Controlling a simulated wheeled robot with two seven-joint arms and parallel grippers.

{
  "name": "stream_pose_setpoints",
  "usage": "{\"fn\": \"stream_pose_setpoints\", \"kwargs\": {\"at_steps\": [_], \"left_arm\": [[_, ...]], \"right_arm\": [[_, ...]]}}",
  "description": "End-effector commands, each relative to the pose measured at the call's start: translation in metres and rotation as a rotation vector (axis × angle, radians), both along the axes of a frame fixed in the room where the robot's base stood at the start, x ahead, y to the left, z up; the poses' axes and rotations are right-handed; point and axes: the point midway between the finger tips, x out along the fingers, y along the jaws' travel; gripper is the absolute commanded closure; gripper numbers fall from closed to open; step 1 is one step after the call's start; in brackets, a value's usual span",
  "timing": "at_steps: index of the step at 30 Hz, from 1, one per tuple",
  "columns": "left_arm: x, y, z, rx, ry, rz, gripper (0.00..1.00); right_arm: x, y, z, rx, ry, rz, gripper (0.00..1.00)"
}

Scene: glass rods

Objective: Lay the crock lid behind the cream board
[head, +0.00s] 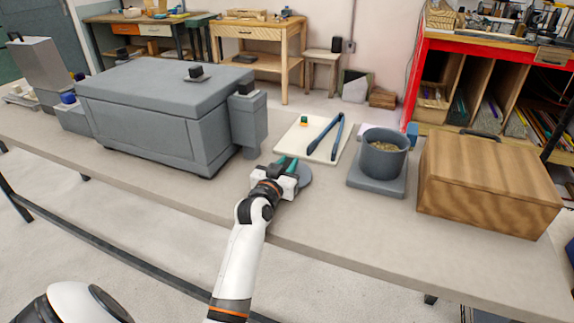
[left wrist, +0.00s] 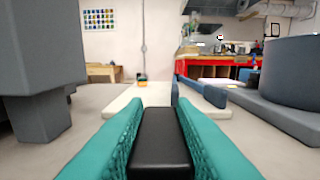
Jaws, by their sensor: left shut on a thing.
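The crock lid is a grey disc (head: 304,176) at the front edge of the cream board (head: 288,148), partly hidden by my left gripper (head: 287,166). The gripper's teal fingers are shut on its black knob (left wrist: 160,140), which fills the gap between them in the left wrist view. I cannot tell whether the lid touches the table. The board lies just beyond the gripper and shows in the left wrist view (left wrist: 122,106). Blue tongs (head: 326,138) and a small orange and green piece (head: 304,121) lie on it. My right gripper is out of view.
A grey crock (head: 382,160) of granules stands on a grey slab (head: 376,182) right of the board. A wooden box (head: 480,185) is farther right. A grey kiln-like box (head: 150,110) and a grey post (head: 248,125) stand left. A bare tabletop strip shows behind the board.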

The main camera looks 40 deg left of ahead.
Motion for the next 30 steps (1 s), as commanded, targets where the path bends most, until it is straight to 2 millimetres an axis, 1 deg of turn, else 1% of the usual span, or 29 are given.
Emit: {"fn": "stream_pose_setpoints", "kwargs": {"at_steps": [4,5,6,8,15,18,20,23,30], "left_arm": [[0.0,0.0,-0.003,0.001,-0.001,0.0,1.0],[0.0,0.0,-0.002,0.001,-0.001,0.0,0.72],[0.0,0.0,-0.002,0.001,0.0,0.0,0.65],[0.0,0.0,-0.002,0.001,0.0,0.0,0.55],[0.0,0.0,-0.002,0.0,0.0,0.0,0.55],[0.0,0.0,0.003,0.0,-0.001,0.0,0.55],[-0.006,-0.001,0.0,0.001,0.0,0.0,0.55],[-0.021,-0.005,-0.001,0.003,0.002,0.0,0.55],[-0.072,-0.018,-0.001,0.002,0.003,0.0,0.55]], "right_arm": [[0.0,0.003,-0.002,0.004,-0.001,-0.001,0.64],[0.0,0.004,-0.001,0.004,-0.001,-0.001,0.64],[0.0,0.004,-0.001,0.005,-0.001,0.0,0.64],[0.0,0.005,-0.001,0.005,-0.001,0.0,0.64],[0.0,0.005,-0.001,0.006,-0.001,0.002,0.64],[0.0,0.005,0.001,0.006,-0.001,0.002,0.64],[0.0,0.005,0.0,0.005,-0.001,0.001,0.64],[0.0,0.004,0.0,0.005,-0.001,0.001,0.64],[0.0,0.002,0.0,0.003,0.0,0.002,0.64]]}}
